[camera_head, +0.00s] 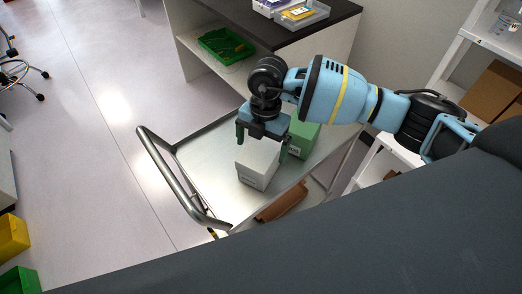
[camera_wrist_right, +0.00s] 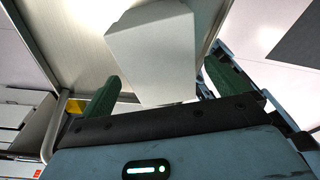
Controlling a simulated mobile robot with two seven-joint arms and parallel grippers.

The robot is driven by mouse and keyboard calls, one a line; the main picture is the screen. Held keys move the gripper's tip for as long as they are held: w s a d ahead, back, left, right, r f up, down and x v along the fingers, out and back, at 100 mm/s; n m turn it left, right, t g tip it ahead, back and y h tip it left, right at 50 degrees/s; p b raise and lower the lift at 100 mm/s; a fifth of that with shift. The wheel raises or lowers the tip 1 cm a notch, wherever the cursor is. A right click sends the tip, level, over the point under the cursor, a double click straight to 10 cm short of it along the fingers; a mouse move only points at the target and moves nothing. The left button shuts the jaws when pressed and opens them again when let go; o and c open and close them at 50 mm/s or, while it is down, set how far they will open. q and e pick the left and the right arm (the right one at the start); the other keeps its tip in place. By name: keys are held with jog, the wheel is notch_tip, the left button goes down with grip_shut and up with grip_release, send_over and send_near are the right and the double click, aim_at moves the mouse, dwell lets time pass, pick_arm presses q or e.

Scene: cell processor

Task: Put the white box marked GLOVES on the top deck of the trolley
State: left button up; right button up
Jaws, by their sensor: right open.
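The white box (camera_head: 257,168) stands on the top deck of the trolley (camera_head: 205,158), near its front edge. Small dark print shows low on its side but is too small to read. In the right wrist view the white box (camera_wrist_right: 152,52) lies ahead of and between the two green fingers, with the deck (camera_wrist_right: 72,35) beyond. My right gripper (camera_head: 262,143) is open above the box, its fingers pointing down on either side of the box's top. I cannot tell whether a finger touches it. My left gripper is not in view.
A green box (camera_head: 303,136) stands on the deck just behind and right of the white box. The trolley's push handle (camera_head: 168,170) rises at the left. A brown item (camera_head: 282,203) is on a lower level. A dark-topped bench (camera_head: 270,28) stands behind; the deck's left part is clear.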

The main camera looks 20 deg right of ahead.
notch_tip(320, 180, up, 9)
jog(key=d, duration=0.1)
jog(key=shift+w, duration=0.45)
